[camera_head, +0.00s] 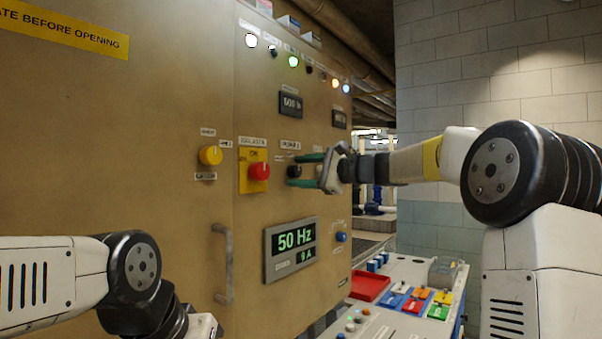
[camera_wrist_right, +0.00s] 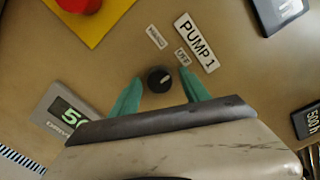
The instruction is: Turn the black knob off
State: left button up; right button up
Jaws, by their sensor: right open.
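The black knob (camera_wrist_right: 160,79) sits on the tan cabinet panel, below the "PUMP 1" label (camera_wrist_right: 198,43) and beside a small "OFF" label (camera_wrist_right: 183,57). A pale pointer mark shows on its face. In the head view the knob (camera_head: 294,171) shows at the tips of my right gripper. My right gripper (camera_head: 304,170) is open, with its green fingers on either side of the knob. In the right wrist view the fingers (camera_wrist_right: 163,98) stand apart from it, with gaps on both sides. My left arm is at lower left in the head view; its gripper is out of the picture.
A yellow knob (camera_head: 210,156) and a red button (camera_head: 259,171) on a yellow plate sit left of the black knob. A "50 Hz" display (camera_head: 291,249) and a cabinet handle (camera_head: 223,264) are below. A bench with a red tray (camera_head: 369,286) stands at lower right.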

jog(key=v, duration=0.7)
jog(key=shift+s+d, duration=0.25)
jog(key=shift+d, duration=0.1)
